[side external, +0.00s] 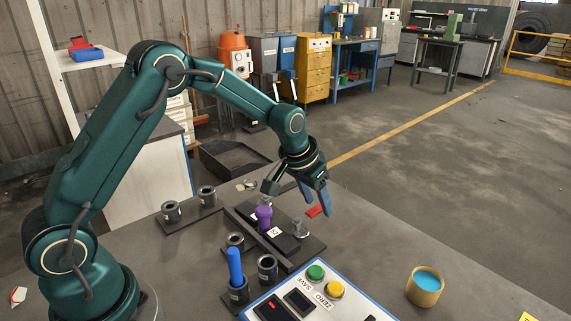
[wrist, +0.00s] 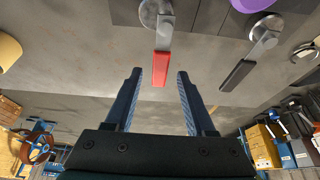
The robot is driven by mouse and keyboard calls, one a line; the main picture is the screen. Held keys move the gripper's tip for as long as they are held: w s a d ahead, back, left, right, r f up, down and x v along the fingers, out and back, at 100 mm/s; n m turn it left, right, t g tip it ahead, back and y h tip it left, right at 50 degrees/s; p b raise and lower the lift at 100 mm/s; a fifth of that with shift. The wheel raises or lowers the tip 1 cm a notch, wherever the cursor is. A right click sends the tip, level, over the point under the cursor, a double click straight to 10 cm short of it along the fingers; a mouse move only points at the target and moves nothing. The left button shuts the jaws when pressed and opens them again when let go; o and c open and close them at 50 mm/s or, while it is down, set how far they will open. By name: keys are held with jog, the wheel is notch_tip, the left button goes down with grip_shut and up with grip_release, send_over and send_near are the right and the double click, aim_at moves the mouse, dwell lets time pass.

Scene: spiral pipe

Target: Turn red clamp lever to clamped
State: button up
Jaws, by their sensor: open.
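The red clamp lever (side external: 314,211) sticks out at the right end of the dark fixture, next to its metal pivot (side external: 299,229). In the wrist view the red lever (wrist: 161,68) hangs from a round metal hub (wrist: 156,13), its tip pointing toward the space between my fingers. My gripper (side external: 314,205) is open and empty, tilted downward just beside the red lever. It also shows in the wrist view (wrist: 160,74), with one blue finger on each side of the lever's tip. I cannot tell whether a finger touches it.
A second lever with a black handle (wrist: 237,75) is right of the red one in the wrist view. A purple part (side external: 264,217) stands on the fixture (side external: 290,253). A control box (side external: 318,297), black cups (side external: 267,267) and a paint tin (side external: 425,287) stand nearby.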

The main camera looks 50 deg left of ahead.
grip_shut()
jog(key=shift+a, duration=0.1)
dwell(1.3)
